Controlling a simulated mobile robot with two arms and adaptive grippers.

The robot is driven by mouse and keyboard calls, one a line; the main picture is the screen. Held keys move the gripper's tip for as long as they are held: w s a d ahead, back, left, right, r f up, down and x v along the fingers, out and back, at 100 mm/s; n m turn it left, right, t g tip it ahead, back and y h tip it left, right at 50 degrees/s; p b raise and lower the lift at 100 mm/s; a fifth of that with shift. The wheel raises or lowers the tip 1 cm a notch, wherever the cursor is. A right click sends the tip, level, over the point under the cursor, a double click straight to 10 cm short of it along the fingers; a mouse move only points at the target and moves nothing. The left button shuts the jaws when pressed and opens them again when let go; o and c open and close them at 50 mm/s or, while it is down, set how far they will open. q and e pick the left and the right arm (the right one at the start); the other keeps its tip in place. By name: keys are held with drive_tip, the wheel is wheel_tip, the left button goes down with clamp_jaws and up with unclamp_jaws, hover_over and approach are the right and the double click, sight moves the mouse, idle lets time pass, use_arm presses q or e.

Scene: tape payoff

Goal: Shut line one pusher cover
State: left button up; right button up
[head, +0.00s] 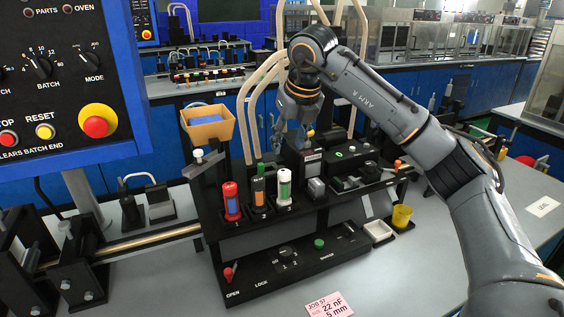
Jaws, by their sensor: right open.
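My right gripper (290,142) hangs pointing down at the back of a black machine (270,232), from an arm coming in from the right. It is open, with nothing seen between its fingers. My left gripper is out of view.
Red (231,200), orange (258,189) and white-green (284,185) cylinders stand on the machine. An orange bin (207,126) rises behind. A control panel (62,75) fills the upper left. A yellow cup (401,216) and white tray (377,231) sit right.

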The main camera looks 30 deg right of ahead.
sight(282, 167)
drive_tip(key=x, duration=0.8)
drive_tip(key=shift+a+p, duration=0.1)
drive_tip(key=shift+p, duration=0.25)
drive_tip(key=shift+c, duration=0.3)
clamp_jaws()
